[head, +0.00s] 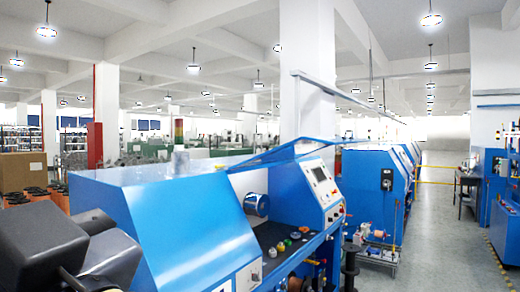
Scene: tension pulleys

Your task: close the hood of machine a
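A large blue machine (165,215) fills the front of the head view; no letter naming it is readable. A thin blue hood panel (290,151) stands raised above its middle, nearly edge-on. A sloped control panel (322,186) with a screen and buttons is to the right of the bay. Dark grey parts of my arm show at the lower left, in front of the machine. My gripper cannot be made out.
More blue machines (375,180) stand in a row behind to the right. A grey floor aisle (435,240) runs clear to their right, with another blue machine (497,200) at the far right edge. A brown box (22,171) and black rings stand at the left.

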